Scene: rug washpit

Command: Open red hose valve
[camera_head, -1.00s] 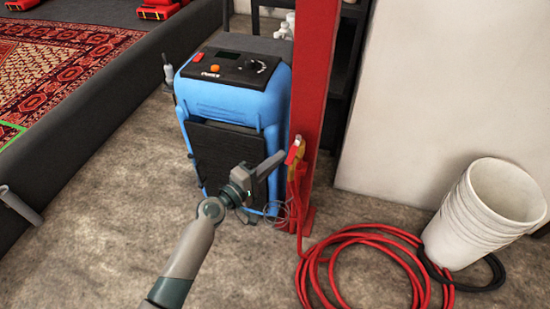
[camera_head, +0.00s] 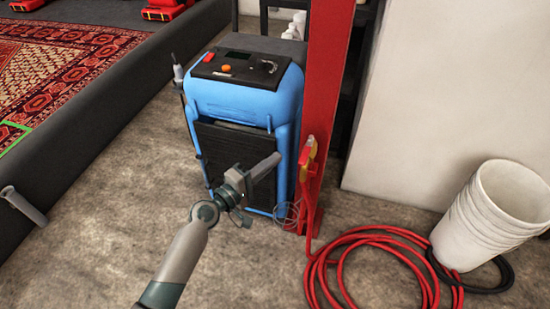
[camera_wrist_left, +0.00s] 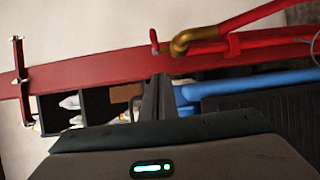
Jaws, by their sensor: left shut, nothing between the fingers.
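The red hose valve (camera_head: 308,152) sits on the front of a red post (camera_head: 327,90), with a yellow-brass body and a red handle. In the left wrist view its brass elbow (camera_wrist_left: 193,40) joins a red hose, and a small red handle (camera_wrist_left: 154,41) stands out beside the elbow. The handle's exact angle is hard to tell. My left gripper (camera_head: 275,160) is shut and empty. It is left of the valve, with a gap between them, in front of the blue machine. My right gripper is not in view.
The blue machine (camera_head: 245,95) stands left of the post. Coiled red hose (camera_head: 345,245) lies on the floor below. White stacked buckets (camera_head: 488,215) and a black hose (camera_head: 497,277) are at right. A patterned rug (camera_head: 60,60) lies in the dark-walled pit at left.

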